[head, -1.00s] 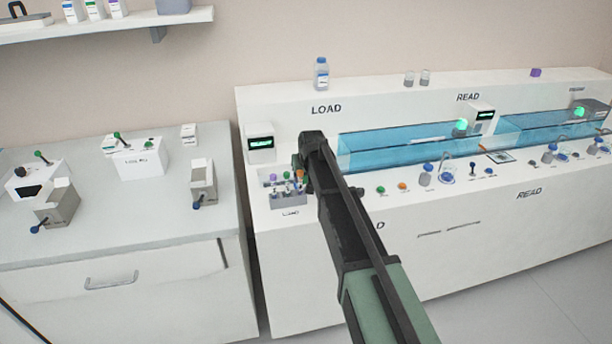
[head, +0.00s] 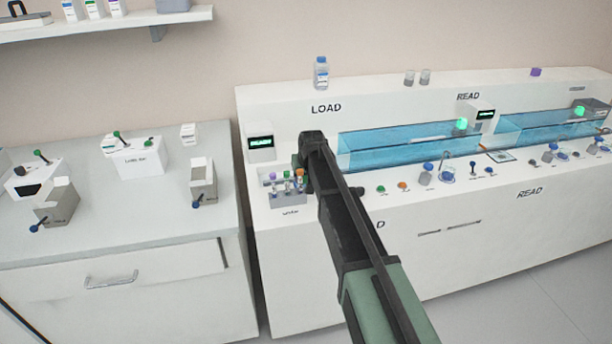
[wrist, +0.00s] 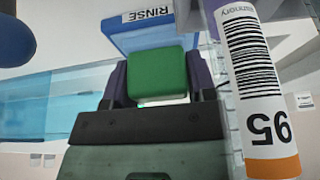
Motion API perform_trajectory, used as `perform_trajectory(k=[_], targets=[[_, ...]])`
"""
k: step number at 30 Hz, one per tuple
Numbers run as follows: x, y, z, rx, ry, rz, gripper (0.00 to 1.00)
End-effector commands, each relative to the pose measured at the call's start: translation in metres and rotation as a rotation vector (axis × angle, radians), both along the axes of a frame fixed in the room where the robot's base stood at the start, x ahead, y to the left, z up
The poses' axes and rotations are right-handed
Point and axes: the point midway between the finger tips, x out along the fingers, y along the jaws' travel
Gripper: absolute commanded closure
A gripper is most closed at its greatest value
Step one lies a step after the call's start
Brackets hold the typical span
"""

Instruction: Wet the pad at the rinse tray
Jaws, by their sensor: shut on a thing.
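In the wrist view my gripper (wrist: 158,80) is shut on a green block-shaped pad (wrist: 160,72), with one dark finger on each side of it. The blue rinse tray (wrist: 125,42), labelled RINSE, shows just beyond the pad. The pad covers part of the tray, and I cannot tell whether the two touch. In the head view my gripper (head: 301,176) is at the left end of the long white bench, beside a tube rack. My arm hides the pad and the tray there.
A barcoded tube (wrist: 252,70) with an orange end stands close at the right of the wrist view. The grey tube rack (head: 290,199) holds several capped tubes. A blue water channel (head: 400,146) runs to the right. Small knobs and bottles line the bench front.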

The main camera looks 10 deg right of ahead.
Motion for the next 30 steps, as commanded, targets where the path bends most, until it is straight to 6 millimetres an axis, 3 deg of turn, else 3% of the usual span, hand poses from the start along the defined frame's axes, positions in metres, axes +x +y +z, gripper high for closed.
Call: perform_trajectory(k=[11,30], targets=[[-0.001,0.000,0.004,0.000,0.003,0.000,0.78],[0.000,0.000,0.071,0.000,0.001,0.000,0.78]])
